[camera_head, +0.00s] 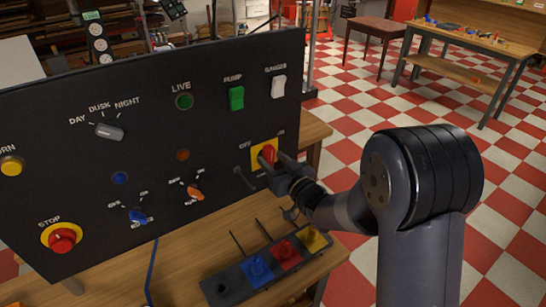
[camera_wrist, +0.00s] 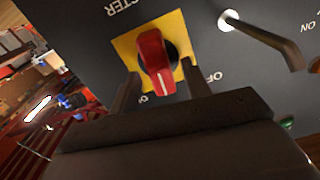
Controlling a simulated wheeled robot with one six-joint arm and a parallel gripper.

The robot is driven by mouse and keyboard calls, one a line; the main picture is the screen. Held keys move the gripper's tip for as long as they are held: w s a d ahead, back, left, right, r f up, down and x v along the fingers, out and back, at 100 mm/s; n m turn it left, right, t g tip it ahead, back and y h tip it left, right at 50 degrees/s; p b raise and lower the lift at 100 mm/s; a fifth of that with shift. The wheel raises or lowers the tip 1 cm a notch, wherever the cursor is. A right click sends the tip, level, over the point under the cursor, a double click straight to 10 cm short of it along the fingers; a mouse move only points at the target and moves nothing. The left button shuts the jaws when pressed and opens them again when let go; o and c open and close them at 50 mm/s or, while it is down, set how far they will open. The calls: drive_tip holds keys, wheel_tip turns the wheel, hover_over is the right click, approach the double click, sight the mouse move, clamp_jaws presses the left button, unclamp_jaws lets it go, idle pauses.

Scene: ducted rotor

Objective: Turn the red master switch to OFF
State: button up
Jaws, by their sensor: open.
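The red master switch (camera_head: 268,154) is a rotary knob on a yellow square plate at the lower right of the black panel (camera_head: 215,135). It also shows in the wrist view (camera_wrist: 154,58), where its white mark points down the picture, between the OFF label at right and the partly hidden label at lower left. My gripper (camera_head: 279,163) is at the plate. Its fingers (camera_wrist: 162,85) are open, one on each side of the knob's marked end, with visible gaps. In the head view the gripper hides the plate's lower right part.
A dark lever (camera_head: 244,179) sits left of the switch; it shows at upper right in the wrist view (camera_wrist: 262,38). Green and white rocker switches (camera_head: 236,98) are above. A tray with blue, red and yellow pieces (camera_head: 234,290) stands on the wooden bench below.

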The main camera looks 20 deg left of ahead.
drive_tip(key=shift+w+a, duration=0.2)
drive_tip(key=shift+c, duration=0.5)
drive_tip(key=c, duration=0.9)
